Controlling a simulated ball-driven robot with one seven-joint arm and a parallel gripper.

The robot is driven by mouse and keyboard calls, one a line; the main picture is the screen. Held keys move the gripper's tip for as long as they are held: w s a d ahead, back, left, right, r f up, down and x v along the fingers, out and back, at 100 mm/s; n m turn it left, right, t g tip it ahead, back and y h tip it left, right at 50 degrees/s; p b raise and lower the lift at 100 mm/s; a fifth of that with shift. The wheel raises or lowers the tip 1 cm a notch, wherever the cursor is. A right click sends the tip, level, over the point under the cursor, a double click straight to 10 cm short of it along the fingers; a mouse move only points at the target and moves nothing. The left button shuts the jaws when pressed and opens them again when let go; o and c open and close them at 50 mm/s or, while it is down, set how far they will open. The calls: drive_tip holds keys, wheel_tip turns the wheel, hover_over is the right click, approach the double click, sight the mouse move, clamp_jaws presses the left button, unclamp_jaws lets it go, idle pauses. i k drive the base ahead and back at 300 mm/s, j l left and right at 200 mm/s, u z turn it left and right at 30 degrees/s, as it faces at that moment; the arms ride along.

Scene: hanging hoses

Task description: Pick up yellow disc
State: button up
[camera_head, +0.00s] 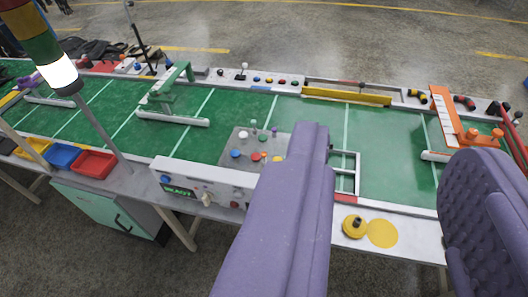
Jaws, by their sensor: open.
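A yellow disc (354,228) with a small dark knob on top sits on the pale front edge of the long table. A flat yellow circle (383,234) lies on the same edge just to its right, touching or nearly touching it in the picture. My gripper (395,150) shows as two purple padded fingers, spread wide apart and empty. The left finger covers part of the table left of the disc. The right finger stands at the right edge of the view. The disc appears in the gap between them, nearer the left finger.
The green-topped table (385,155) runs across the view. A white control box (205,183) stands on the front edge, left of my left finger. An orange fixture (450,120) is at the right. A lamp pole (98,125) and coloured bins (93,163) are at the left.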

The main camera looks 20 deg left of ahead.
sight(354, 226)
drive_tip(key=z, duration=0.3)
drive_tip(key=i+l+u, duration=0.1)
drive_tip(key=i, duration=0.35)
drive_tip(key=i+l+u, duration=0.1)
drive_tip(key=i, duration=0.35)
drive_tip(key=i+l+u, duration=0.1)
drive_tip(key=i+l, duration=0.25)
drive_tip(key=i, duration=0.1)
